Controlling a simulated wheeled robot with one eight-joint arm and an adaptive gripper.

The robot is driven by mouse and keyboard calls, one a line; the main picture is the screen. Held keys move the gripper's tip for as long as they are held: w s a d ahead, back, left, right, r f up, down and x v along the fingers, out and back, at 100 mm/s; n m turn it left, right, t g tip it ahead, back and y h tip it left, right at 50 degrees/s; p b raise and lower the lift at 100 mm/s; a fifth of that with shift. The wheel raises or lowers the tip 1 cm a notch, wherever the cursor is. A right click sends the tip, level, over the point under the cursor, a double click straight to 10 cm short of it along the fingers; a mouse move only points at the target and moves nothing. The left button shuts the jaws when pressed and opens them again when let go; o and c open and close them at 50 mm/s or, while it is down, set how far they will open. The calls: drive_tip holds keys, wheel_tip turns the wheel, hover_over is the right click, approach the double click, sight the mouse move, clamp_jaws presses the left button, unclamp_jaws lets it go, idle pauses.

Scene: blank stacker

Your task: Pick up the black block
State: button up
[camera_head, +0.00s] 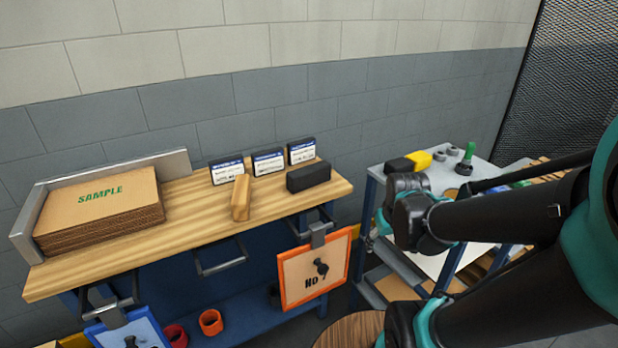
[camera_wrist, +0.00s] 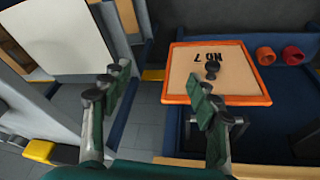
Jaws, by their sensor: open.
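The black block (camera_head: 308,176) lies on the wooden tabletop (camera_head: 120,246), near its right end in the head view. It is in front of the rightmost label card and to the right of a wooden block. My gripper (camera_wrist: 160,78) is open and empty, its two fingers spread apart in the wrist view. In the head view my arm reaches in from the right, and its end is to the right of the table, apart from the black block. I cannot make out the black block in the wrist view.
A wooden block (camera_head: 241,197) and label cards (camera_head: 268,161) stand close to the black block. A cardboard stack (camera_head: 100,207) sits at the left. An orange-framed board (camera_head: 314,270) hangs at the table's front. A cluttered cart (camera_head: 441,178) stands at the right.

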drive_tip(key=w+a+r+n, duration=0.5)
drive_tip(key=w+r+n, duration=0.1)
drive_tip(key=w+r, duration=0.1)
drive_tip(key=n+g+h, duration=0.1)
drive_tip(key=n+h, duration=0.2)
drive_tip(key=n, duration=1.4)
approach(309, 168)
drive_tip(key=x, duration=1)
drive_tip(key=shift+w+f, duration=0.1)
drive_tip(key=shift+c, duration=0.4)
clamp_jaws()
